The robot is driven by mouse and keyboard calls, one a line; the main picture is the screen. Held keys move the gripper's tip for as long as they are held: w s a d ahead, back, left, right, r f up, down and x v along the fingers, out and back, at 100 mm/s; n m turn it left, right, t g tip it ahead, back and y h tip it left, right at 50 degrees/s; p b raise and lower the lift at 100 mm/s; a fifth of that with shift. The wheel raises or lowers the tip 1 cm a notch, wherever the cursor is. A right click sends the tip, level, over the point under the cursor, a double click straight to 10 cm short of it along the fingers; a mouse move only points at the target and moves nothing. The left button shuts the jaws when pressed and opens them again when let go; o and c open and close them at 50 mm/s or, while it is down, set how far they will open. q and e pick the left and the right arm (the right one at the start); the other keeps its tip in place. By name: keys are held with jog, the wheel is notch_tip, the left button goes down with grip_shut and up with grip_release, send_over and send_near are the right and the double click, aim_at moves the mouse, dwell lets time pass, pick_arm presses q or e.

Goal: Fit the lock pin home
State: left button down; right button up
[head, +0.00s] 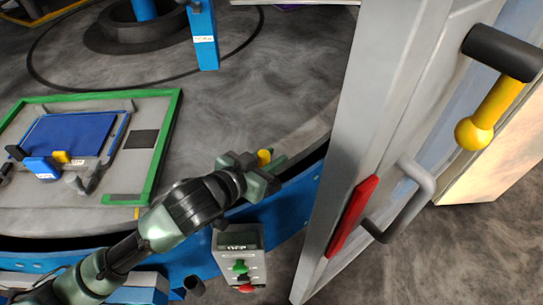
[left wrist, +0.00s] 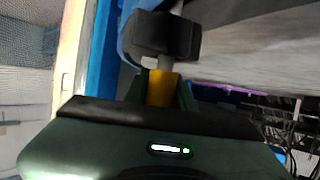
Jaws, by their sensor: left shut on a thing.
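My left gripper (head: 266,172) reaches in from the lower left over the edge of the round grey table. It is shut on a small yellow piece, which seems to be the lock pin's grip (head: 264,157). In the left wrist view the yellow grip (left wrist: 161,88) sits between the green fingers. A short grey shaft (left wrist: 165,63) runs from it towards a black block (left wrist: 165,36) with blue beside it. I cannot tell how deep the shaft sits in the block. My right gripper is not in view.
A grey door frame (head: 365,110) with a red block (head: 352,215) stands close right of the gripper. A control box (head: 240,258) with green and red buttons is below.

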pick_arm(q)
jog(key=shift+f, duration=0.4)
jog(key=c, duration=1.1)
grip_release()
jog(key=shift+r, duration=0.1)
jog(key=b+v, duration=0.1)
jog(key=v, duration=0.6)
jog(key=shift+s+a, duration=0.3)
